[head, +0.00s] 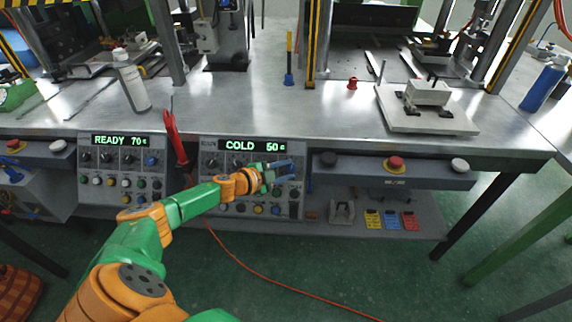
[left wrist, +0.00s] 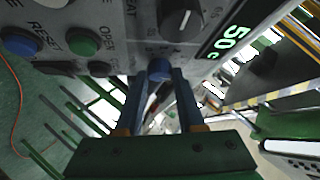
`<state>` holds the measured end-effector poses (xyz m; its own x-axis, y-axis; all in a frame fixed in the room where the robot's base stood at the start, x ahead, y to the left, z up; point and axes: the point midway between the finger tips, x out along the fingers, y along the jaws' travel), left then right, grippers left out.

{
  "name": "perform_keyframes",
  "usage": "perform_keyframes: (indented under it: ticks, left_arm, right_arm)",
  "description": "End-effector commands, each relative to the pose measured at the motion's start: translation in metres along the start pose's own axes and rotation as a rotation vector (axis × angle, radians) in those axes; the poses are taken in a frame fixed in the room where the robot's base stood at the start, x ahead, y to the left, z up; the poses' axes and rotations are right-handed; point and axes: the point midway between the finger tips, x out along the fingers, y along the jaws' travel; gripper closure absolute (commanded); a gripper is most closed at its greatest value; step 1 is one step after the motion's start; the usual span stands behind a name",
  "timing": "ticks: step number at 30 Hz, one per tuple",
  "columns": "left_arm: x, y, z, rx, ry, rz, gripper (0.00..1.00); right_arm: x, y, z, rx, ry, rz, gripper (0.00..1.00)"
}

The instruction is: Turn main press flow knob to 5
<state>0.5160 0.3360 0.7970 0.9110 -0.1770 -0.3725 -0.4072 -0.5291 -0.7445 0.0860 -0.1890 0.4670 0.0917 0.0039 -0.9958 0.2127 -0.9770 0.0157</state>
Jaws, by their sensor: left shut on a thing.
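The control panel (head: 250,205) under the bench front has a green display (head: 248,146) reading "COLD 50 c". My left gripper (head: 284,170) is at the right part of this panel, just below the display. The knob labels and the blue knob's setting are too small or hidden to read. My right gripper is not in view.
A second panel (head: 124,185) reading "READY 70 c" is at left. A red tool (head: 174,137) hangs between the panels. Blue (left wrist: 22,42) and green (left wrist: 84,42) buttons are near the gripper. A button bar (head: 430,172) lies right of the panel. An orange cable crosses the floor.

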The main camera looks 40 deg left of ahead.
Motion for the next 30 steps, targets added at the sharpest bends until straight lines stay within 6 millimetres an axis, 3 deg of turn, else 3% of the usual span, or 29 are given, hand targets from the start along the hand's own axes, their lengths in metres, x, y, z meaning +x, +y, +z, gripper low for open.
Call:
perform_keyframes:
  ticks: [9, 27, 28, 30]
  left_arm:
    - [0.000, -0.005, -0.001, 0.100, -0.001, 0.081, 1.00]
    - [0.001, -0.003, -0.001, 0.127, 0.000, 0.105, 1.00]
    - [0.001, -0.003, -0.001, 0.127, 0.000, 0.105, 0.60]
    - [0.001, -0.003, -0.001, 0.127, 0.000, 0.105, 0.41]
  right_arm:
    - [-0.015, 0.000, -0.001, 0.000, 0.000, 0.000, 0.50]
    - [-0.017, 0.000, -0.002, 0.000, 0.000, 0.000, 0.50]
    - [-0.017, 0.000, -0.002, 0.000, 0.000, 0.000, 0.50]
    - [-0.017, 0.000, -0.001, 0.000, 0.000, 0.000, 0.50]
